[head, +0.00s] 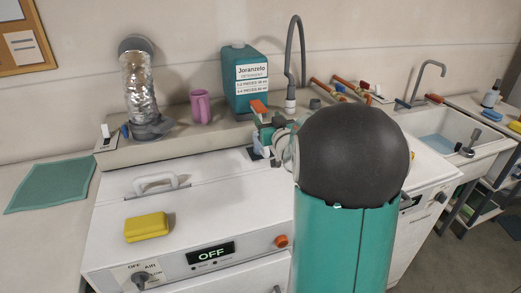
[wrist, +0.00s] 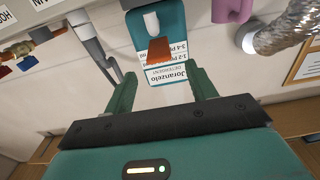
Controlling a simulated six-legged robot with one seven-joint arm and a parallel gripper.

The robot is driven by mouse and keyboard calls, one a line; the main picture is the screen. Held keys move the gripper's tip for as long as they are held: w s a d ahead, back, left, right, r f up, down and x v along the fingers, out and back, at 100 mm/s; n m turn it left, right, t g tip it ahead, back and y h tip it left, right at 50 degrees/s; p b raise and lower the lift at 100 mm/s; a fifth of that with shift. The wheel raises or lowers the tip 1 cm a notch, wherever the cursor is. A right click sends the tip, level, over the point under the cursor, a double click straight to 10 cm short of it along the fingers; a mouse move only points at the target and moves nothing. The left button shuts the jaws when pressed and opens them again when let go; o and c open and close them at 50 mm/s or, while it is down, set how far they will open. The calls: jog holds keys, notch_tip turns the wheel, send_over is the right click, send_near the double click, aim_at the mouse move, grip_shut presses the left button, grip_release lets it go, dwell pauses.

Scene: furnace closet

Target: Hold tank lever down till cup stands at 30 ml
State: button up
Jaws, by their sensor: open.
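The teal detergent tank (head: 246,80) stands on the raised shelf behind the white machine. Its label reads Joranzelo, with amounts for pieces. Its orange lever (head: 258,106) juts out at the lower front. In the wrist view, which is upside down, the lever (wrist: 160,50) and the tank's label (wrist: 166,74) show ahead, between my fingers' lines. My gripper (wrist: 164,83) is open and empty, with no visible contact with the lever. A small white part (wrist: 151,22) shows beyond the lever; I cannot tell whether it is the cup. No cup level is readable.
A pink mug (head: 200,107) and a foil duct (head: 139,88) stand left of the tank. A grey hose tap (head: 300,60) rises to its right. A yellow sponge (head: 146,227) lies on the machine, whose display (head: 210,253) reads OFF. My arm hides the machine's right part.

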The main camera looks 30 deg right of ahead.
jog(key=v, duration=0.4)
jog(key=shift+s, duration=0.15)
jog(key=shift+a, duration=0.1)
dwell(0.8)
